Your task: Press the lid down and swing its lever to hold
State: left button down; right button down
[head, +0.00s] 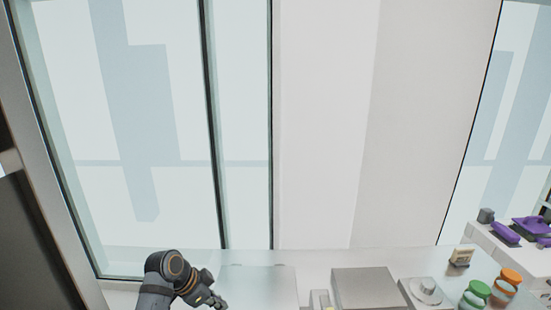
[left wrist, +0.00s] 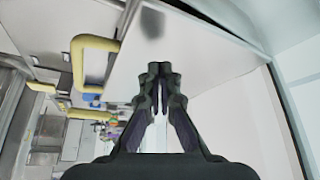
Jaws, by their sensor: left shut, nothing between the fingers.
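My left gripper (left wrist: 160,82) is shut and empty in the left wrist view, its fingertips in front of a flat pale panel (left wrist: 205,48). Whether they touch it I cannot tell. In the head view my left gripper (head: 217,302) is low, at the near left corner of a pale flat panel (head: 258,284) on the bench. A grey square plate (head: 366,288) lies further right. Which of these is the lid is not clear. A yellow bar handle (left wrist: 90,62) shows left of the fingers; whether it is the lever I cannot tell. My right gripper is out of view.
The pale bench (head: 315,260) also holds a grey device with a round top (head: 427,290), a small beige item (head: 461,257) and orange and green jars (head: 475,293). Purple things (head: 530,226) sit on another surface at right. Glass panes and a white wall stand behind.

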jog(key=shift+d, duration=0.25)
